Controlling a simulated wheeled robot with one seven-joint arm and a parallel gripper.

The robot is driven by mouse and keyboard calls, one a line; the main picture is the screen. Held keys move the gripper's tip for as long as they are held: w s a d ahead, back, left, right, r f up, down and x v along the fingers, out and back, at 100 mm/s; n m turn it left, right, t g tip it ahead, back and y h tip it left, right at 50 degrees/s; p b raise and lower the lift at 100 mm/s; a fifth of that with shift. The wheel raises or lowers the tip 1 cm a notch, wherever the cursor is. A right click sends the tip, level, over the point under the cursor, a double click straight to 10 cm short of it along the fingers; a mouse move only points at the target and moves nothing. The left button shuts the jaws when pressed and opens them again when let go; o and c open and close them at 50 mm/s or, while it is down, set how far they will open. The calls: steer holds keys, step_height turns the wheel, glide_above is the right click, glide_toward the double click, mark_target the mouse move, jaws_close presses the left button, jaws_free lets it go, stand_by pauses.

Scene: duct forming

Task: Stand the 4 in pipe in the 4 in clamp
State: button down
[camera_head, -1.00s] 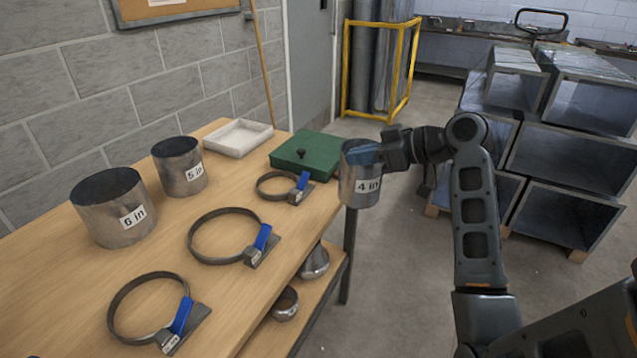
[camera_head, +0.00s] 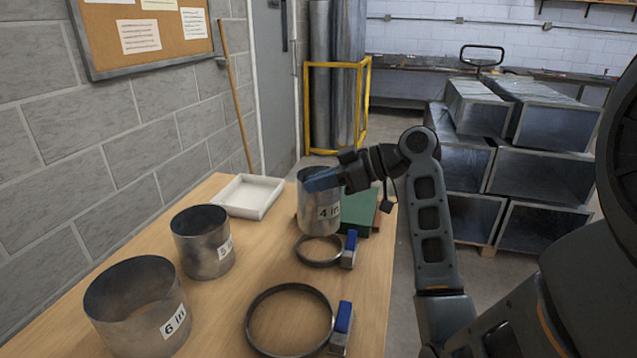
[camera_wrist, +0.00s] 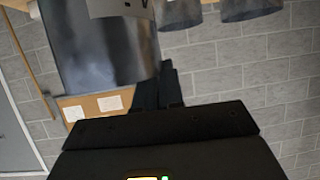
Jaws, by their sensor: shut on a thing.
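My gripper (camera_head: 322,181) is shut on the wall of the 4 in pipe (camera_head: 318,212), a grey metal cylinder labelled "4 in". The pipe is upright and appears held above the table. It fills the upper left of the wrist view (camera_wrist: 105,55). The smallest ring clamp (camera_head: 319,264), with a blue lever (camera_head: 351,241), lies on the table just below and in front of the pipe in the head view. It carries no readable label. The pipe's bottom edge shows just behind or above the ring's far side; the exact gap cannot be told.
The 5 in pipe (camera_head: 203,245) and 6 in pipe (camera_head: 137,305) stand on the left. A larger clamp ring (camera_head: 250,322) lies nearer. A white tray (camera_head: 247,198) and a green case (camera_head: 360,212) are behind. Duct sections (camera_head: 540,180) stand at the right.

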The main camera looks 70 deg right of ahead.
mark_target(324, 215)
steer(key=shift+f+b, duration=3.1)
steer(key=shift+f, duration=1.1)
steer(key=c, duration=1.2)
jaws_free()
steer(key=shift+s, duration=0.15)
steer(key=v, duration=0.7)
steer(key=shift+s+r+b, duration=0.2)
steer(key=shift+s+b, duration=0.05)
steer(key=shift+b, duration=0.15)
